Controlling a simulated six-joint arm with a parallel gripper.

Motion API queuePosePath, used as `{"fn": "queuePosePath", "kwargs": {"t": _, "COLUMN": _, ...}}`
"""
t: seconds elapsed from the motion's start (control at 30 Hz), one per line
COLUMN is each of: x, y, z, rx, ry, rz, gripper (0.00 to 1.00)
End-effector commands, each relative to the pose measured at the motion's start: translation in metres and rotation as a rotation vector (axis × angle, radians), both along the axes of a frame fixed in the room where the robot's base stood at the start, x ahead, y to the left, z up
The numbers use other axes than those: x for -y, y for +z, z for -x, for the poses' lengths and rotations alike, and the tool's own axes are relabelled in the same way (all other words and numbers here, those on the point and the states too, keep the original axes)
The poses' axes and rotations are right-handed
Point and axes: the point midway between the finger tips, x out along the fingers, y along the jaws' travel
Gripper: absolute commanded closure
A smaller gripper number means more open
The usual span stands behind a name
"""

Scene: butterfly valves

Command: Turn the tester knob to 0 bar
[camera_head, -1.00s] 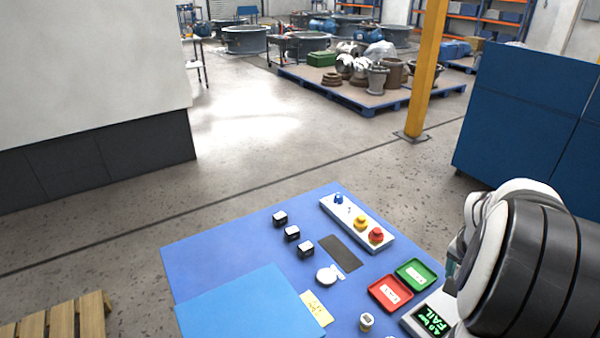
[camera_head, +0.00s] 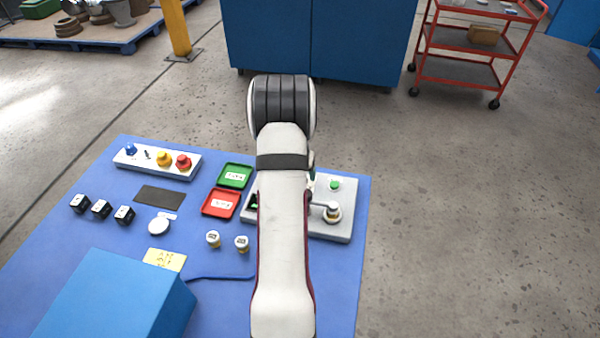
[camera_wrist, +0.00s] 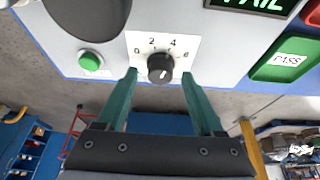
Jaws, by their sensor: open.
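The tester (camera_head: 345,222) is a light grey box at the right of the blue table, partly hidden by my arm. Its knob (camera_wrist: 160,68) is black and round, on a white scale plate (camera_wrist: 143,42) with numbers from 0 upward, in the wrist view. A small pale mark shows on the knob's lower part; I cannot tell its exact reading. My gripper (camera_wrist: 159,77) is open, its two teal fingers apart on the left and right of the knob; contact is not clear. In the head view my arm hides the knob and most of the gripper.
A green button (camera_wrist: 90,61) sits left of the knob. A display (camera_wrist: 252,5) reads FAIL. A green PASS tray (camera_wrist: 287,59) and a red tray (camera_head: 221,203) lie beside the tester. A metal fitting (camera_head: 331,211) stands on the tester's right side.

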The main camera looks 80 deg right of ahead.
Motion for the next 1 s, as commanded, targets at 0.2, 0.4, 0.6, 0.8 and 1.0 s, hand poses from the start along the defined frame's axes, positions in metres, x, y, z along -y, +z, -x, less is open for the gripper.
{"fn": "queuePosePath", "kwargs": {"t": 0.2, "x": 0.0017, "y": -0.0043, "z": 0.0000, "rx": 0.000, "ry": -0.001, "rz": 0.000, "gripper": 0.31}}
{"fn": "queuePosePath", "kwargs": {"t": 0.4, "x": 0.0016, "y": -0.0040, "z": 0.0000, "rx": 0.000, "ry": 0.000, "rz": 0.000, "gripper": 0.47}}
{"fn": "queuePosePath", "kwargs": {"t": 0.6, "x": 0.0014, "y": -0.0039, "z": 0.0000, "rx": 0.000, "ry": 0.000, "rz": 0.000, "gripper": 0.83}}
{"fn": "queuePosePath", "kwargs": {"t": 0.8, "x": 0.0014, "y": -0.0038, "z": 0.0000, "rx": 0.000, "ry": 0.000, "rz": -0.001, "gripper": 1.00}}
{"fn": "queuePosePath", "kwargs": {"t": 1.0, "x": 0.0011, "y": -0.0038, "z": 0.0002, "rx": 0.000, "ry": 0.015, "rz": -0.001, "gripper": 1.00}}
